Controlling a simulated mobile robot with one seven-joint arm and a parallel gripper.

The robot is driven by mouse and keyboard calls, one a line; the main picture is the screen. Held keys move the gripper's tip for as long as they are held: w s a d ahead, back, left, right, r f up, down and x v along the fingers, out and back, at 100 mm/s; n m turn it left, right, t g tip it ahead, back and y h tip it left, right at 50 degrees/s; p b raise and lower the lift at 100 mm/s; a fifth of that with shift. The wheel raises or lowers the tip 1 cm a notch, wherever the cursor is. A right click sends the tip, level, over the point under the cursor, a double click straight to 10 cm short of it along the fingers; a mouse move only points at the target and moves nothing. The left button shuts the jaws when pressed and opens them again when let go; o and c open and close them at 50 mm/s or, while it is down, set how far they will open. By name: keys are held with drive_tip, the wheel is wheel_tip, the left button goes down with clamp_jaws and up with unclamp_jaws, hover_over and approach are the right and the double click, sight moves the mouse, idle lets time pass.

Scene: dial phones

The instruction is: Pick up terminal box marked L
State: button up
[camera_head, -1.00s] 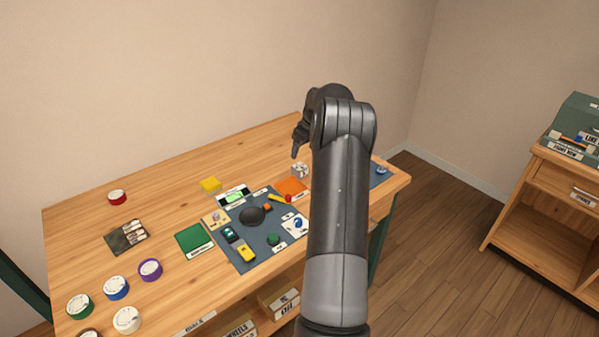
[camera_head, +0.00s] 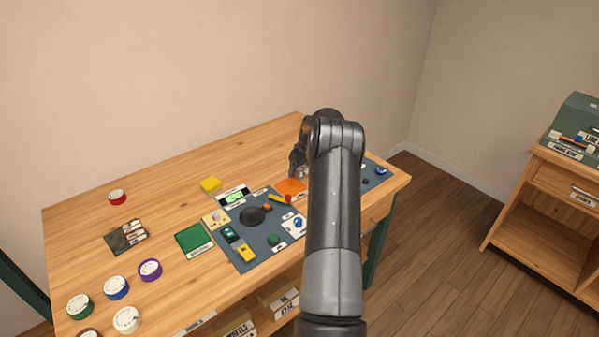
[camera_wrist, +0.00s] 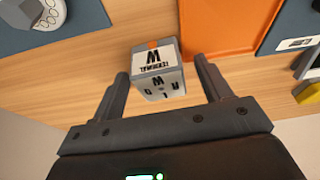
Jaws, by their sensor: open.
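A small grey-and-white terminal box (camera_wrist: 160,72) sits on the wooden table in the wrist view. Its upper face reads TERMINAL upside down beside a large letter that looks like W or an inverted M; several letters are on its side face. I cannot make out an L. My gripper (camera_wrist: 161,68) is open, with one finger on each side of the box; I cannot tell whether they touch it. In the head view my gripper (camera_head: 297,165) is low at the table's far right part, and the box is hidden behind it.
An orange tray (camera_wrist: 230,28) lies just beside the box, with a blue-grey mat (camera_wrist: 92,14) to the left. In the head view, the mat (camera_head: 262,250) holds several small items. Several tape rolls, including a purple one (camera_head: 150,269), lie at the left.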

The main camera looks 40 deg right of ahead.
drive_tip(key=shift+c, duration=0.2)
drive_tip(key=c, duration=1.1)
drive_tip(key=shift+o, duration=0.2)
drive_tip(key=shift+r, duration=0.1)
